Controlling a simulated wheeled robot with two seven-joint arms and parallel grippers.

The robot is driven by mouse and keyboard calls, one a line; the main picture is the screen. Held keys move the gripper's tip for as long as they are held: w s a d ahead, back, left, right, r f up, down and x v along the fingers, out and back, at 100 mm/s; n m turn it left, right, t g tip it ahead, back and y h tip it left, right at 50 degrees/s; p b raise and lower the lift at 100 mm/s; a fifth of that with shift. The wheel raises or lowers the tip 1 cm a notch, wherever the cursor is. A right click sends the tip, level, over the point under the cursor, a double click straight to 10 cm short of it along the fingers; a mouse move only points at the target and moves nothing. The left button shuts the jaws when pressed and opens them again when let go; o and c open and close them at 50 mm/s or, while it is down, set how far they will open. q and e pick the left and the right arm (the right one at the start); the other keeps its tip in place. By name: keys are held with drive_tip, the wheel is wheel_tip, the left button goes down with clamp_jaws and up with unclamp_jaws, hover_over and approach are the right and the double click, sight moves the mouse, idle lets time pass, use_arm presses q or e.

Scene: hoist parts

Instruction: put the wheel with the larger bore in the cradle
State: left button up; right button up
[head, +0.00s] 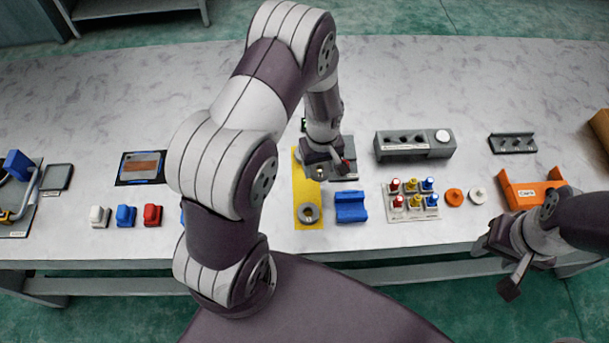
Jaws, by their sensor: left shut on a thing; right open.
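A grey ring-shaped wheel (308,213) lies on the near end of the yellow mat (306,187). My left gripper (321,172) is above the far part of the mat, shut on what looks like a second small grey wheel, mostly hidden by the fingers. I cannot compare the two bores from here. The blue cradle (351,207) stands just right of the mat, with nothing visible in it. My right gripper (500,268) is open and empty, off the table's front edge at the right.
Right of the cradle are a rack of coloured pegs (412,201), an orange disc (454,196), a white disc (477,196) and an orange bin (525,188). A grey block with holes (413,146) stands behind them. Several coloured blocks (126,216) stand at the left. The table's back is clear.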

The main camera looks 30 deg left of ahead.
use_arm(q)
drive_tip(key=a, duration=0.1)
drive_tip(key=s+a+f, duration=0.1)
drive_tip(key=a, duration=0.1)
drive_tip(key=shift+s+f, duration=0.25)
drive_tip(key=shift+f, duration=0.1)
drive_tip(key=shift+a+f+p, duration=0.1)
drive_tip(key=shift+f+p, duration=0.35)
drive_tip(key=shift+f, duration=1.75)
drive_tip(key=shift+f, duration=0.1)
drive_tip(key=o, duration=1.4)
drive_tip(key=shift+o, duration=0.2)
wheel_tip(320, 180, up, 12)
drive_tip(key=b, duration=0.1)
wheel_tip(320, 180, up, 6)
drive_tip(key=m, duration=0.4)
hover_over(306, 184)
drive_tip(key=s+d, duration=0.3)
drive_tip(key=s+d+r+m+t, duration=0.1)
drive_tip(key=s+d+r+m, duration=0.1)
drive_tip(key=s+r+m, duration=0.2)
drive_tip(key=shift+s+d+r+m, duration=0.2)
drive_tip(key=shift+s+r+m, duration=0.3)
drive_tip(key=shift+s, duration=0.5)
